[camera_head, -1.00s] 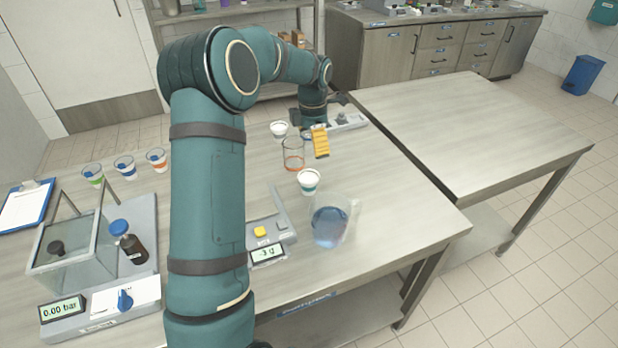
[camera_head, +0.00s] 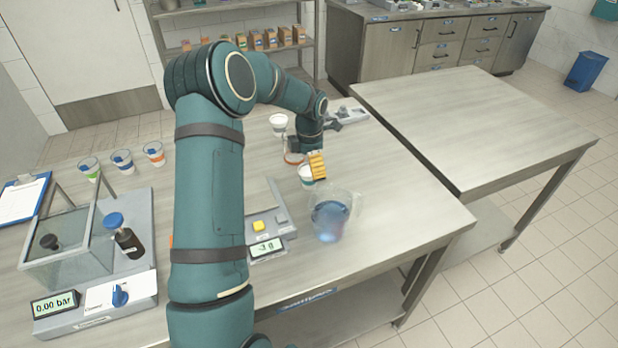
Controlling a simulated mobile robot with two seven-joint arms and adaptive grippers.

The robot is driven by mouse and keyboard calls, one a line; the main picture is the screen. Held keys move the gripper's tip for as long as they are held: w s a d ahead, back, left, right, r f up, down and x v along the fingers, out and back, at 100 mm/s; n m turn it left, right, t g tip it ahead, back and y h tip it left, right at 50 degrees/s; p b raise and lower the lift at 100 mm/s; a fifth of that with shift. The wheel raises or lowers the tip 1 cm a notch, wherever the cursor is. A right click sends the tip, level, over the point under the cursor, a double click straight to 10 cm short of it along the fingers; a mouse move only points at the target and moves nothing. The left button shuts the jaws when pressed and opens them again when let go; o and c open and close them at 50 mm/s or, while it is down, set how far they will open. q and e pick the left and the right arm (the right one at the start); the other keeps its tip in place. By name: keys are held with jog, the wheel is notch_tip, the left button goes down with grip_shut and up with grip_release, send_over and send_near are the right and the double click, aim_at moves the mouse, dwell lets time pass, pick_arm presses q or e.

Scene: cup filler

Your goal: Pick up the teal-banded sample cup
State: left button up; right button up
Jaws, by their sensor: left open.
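The teal-banded sample cup (camera_head: 305,177) stands on the steel table, white inside, just behind the clear jug. My left gripper (camera_head: 317,167) is at the cup, its yellow finger over the cup's right side and hiding part of it. The gripper is open. I cannot tell whether a finger touches the cup, and the other finger is hard to make out. My right gripper is not in view.
A clear jug (camera_head: 331,219) of blue liquid stands close in front of the cup. A scale (camera_head: 262,226) is to its left. Three banded cups (camera_head: 122,161) are at left.

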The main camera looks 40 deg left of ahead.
aim_at(309, 169)
pick_arm(q)
notch_tip(309, 169, down, 3)
jog(key=shift+s+f, duration=0.15)
jog(key=c, duration=1.4)
